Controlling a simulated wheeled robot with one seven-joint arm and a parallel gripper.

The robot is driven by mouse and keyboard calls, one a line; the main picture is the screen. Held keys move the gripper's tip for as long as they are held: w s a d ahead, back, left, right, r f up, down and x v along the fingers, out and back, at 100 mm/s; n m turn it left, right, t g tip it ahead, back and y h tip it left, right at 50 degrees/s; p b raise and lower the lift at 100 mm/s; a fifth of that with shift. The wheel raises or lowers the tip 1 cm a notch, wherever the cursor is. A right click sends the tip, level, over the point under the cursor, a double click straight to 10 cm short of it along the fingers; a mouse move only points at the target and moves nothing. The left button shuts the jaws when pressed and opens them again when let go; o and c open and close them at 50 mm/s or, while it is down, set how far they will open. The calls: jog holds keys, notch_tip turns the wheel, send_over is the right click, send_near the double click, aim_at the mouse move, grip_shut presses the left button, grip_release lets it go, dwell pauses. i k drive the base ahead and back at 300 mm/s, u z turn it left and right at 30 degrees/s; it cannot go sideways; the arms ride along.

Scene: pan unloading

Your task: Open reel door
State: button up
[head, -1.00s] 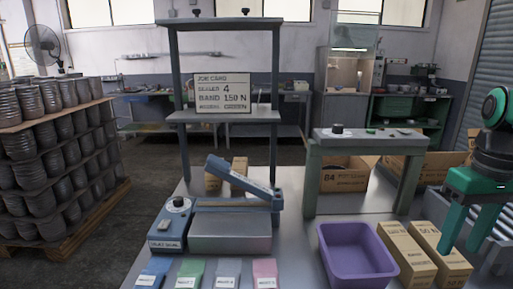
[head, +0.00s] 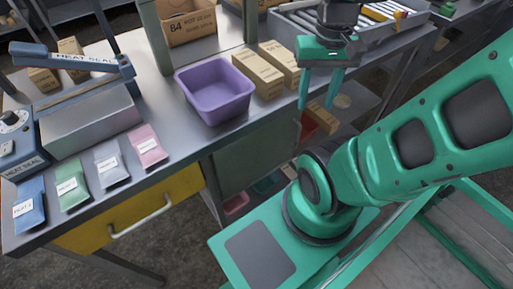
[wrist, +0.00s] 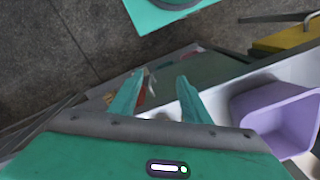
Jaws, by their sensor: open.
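My gripper (head: 316,107) is open and empty, fingers pointing down, at the right end of the bench. It also shows open in the wrist view (wrist: 161,76), with a gap between its fingers. A plain grey-green panel (head: 250,145) sits under the bench top, right of the yellow drawer, and may be the reel door. No label or handle is clear on it. My gripper is up and right of this panel in the head view, apart from it. A long grey-green face (wrist: 218,72) shows beyond the fingers in the wrist view.
The yellow drawer (head: 130,205) has a handle. Coloured packets (head: 148,146) lie by the heat sealer (head: 90,122). Open shelves below hold small bins (head: 236,203).

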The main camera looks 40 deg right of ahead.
aim_at(237, 165)
jog(key=z, duration=0.05)
jog(key=k, duration=0.85)
